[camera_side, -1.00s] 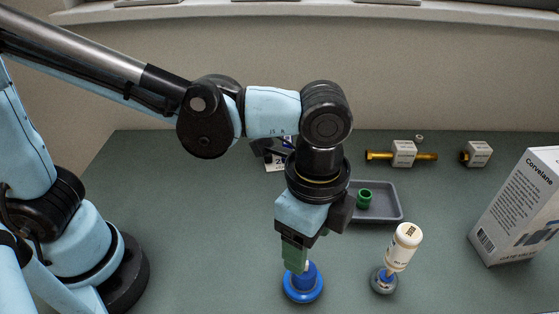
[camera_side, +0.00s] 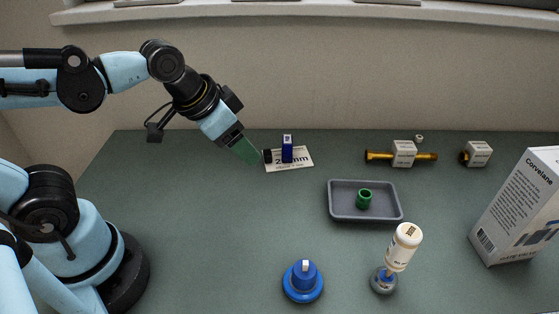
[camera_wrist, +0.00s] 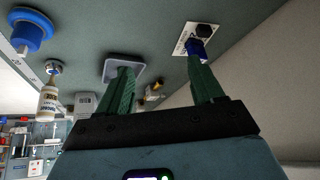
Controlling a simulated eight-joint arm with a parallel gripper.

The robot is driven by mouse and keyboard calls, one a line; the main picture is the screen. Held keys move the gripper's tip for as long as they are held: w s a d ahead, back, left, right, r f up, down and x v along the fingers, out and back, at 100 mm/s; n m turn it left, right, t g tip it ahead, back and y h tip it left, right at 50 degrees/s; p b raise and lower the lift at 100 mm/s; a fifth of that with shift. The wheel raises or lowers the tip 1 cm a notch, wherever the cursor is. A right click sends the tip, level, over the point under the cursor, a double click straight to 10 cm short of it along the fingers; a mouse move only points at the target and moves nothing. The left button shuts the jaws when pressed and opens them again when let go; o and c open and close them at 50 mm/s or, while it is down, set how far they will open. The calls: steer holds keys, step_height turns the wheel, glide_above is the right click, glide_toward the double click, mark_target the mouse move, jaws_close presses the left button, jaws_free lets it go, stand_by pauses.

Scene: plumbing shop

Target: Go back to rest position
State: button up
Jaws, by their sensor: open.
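My gripper (camera_side: 247,151) is raised above the back left of the green table in the side view, tilted down to the right. In the wrist view its two green fingers (camera_wrist: 162,85) stand wide apart with nothing between them. A blue round piece with a white tip (camera_side: 303,282) stands on the table at the front, well away from my gripper. A grey tray (camera_side: 345,211) holding a green ring (camera_side: 364,199) lies right of centre; in the wrist view a finger partly covers the tray (camera_wrist: 109,69).
A white label card (camera_side: 303,163) with a blue and a black piece lies near my fingertips. Brass fittings (camera_side: 403,155) lie at the back, and a Corvelane box (camera_side: 520,210) stands right. The left middle is clear.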

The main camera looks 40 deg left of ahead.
steer(key=a+n, duration=0.1)
steer(key=a+n+t, duration=0.1)
steer(key=a, duration=0.2)
steer(key=shift+s+a+f+n+y, duration=0.1)
steer(key=shift+s+f+n+y, duration=0.15)
steer(key=shift+f+n+y, duration=0.15)
stand_by(0.9)
